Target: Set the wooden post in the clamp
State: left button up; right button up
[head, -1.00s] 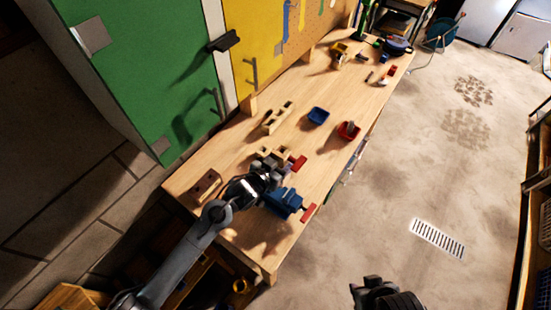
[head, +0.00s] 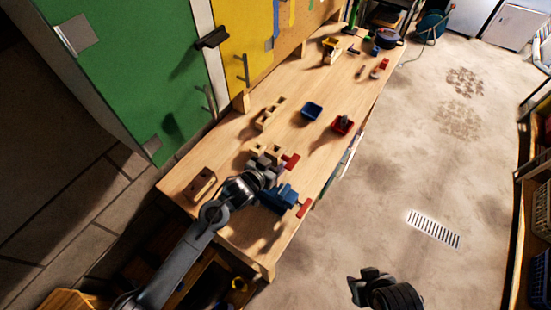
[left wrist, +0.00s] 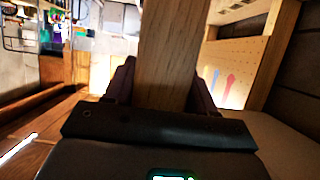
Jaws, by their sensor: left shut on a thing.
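In the left wrist view, a wooden post (left wrist: 168,55) stands between the two dark fingers of my left gripper (left wrist: 163,88), which is shut on it. In the head view, my left gripper (head: 265,178) is over the near part of the workbench, just beside the blue clamp (head: 279,196). I cannot clearly make out the post there, and the clamp's jaws are too small to judge. My right gripper (head: 363,286) is at the bottom of the head view over the floor, away from the bench; its fingers are too dark to read.
A red piece (head: 291,162) lies close to my left gripper. Green cabinet doors (head: 130,60) stand behind.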

pick_arm(q)
jog(key=shift+f+b, duration=1.4)
jog(key=shift+f, duration=1)
jog(key=shift+f+b, duration=0.9)
jog(key=shift+f, duration=0.5)
jog(key=o, duration=1.3)
jog(key=shift+o, duration=0.2)
jog(key=shift+f, duration=0.1)
jog(key=v, duration=1)
jog(key=shift+s+a+b, duration=0.2)
jog(key=shift+s+b, duration=0.1)
jog(key=shift+b, duration=0.05)
